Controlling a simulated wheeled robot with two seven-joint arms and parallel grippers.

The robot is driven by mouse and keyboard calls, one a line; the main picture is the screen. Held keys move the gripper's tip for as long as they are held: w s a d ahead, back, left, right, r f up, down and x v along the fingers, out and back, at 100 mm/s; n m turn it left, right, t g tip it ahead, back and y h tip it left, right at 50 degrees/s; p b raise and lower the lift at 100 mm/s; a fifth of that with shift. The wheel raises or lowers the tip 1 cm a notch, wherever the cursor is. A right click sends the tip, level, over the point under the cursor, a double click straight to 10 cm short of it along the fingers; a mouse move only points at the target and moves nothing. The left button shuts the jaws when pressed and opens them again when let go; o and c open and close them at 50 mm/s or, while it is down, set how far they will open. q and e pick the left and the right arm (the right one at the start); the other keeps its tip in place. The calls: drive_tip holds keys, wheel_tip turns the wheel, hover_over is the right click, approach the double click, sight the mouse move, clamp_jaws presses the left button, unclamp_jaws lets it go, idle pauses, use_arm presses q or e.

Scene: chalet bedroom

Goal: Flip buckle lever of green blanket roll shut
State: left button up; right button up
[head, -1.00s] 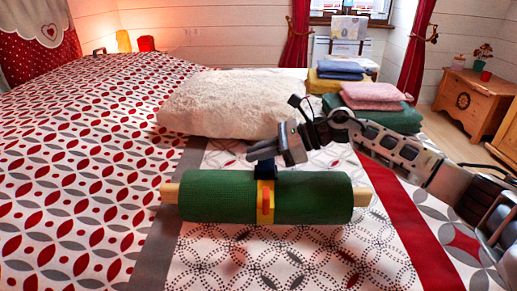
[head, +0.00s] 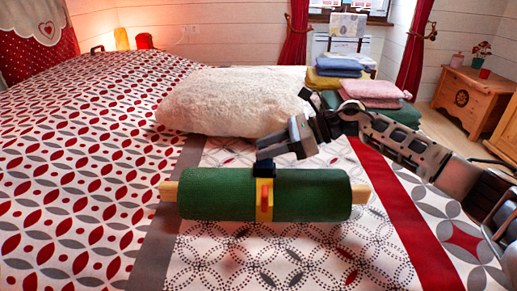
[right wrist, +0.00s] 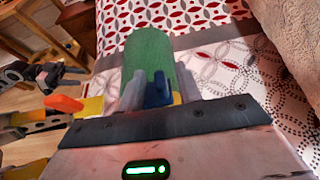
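The green blanket roll (head: 215,194) lies crosswise on the bed, with pale wooden ends sticking out. A yellow strap (head: 264,212) rings its middle. A red-orange lever (head: 265,194) is on the strap's near face; in the right wrist view it stands out to the left (right wrist: 63,103). A dark blue block (head: 264,165) sits atop the strap. My right gripper (head: 280,150) is at this block; in the right wrist view its fingers lie on either side of the block (right wrist: 158,90), and whether they press it is unclear. My left gripper is not in the head view.
A white fluffy pillow (head: 230,101) lies behind the roll. Folded towels (head: 372,92) are stacked at the back right. The patterned bedspread (head: 80,170) is clear left of the roll. Dark mechanical parts of mine (right wrist: 40,76) show in the right wrist view; I cannot tell whether they include my left gripper.

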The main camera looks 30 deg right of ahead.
drive_tip(key=v, duration=1.3)
drive_tip(key=shift+s+d, duration=0.1)
drive_tip(key=shift+d, duration=0.05)
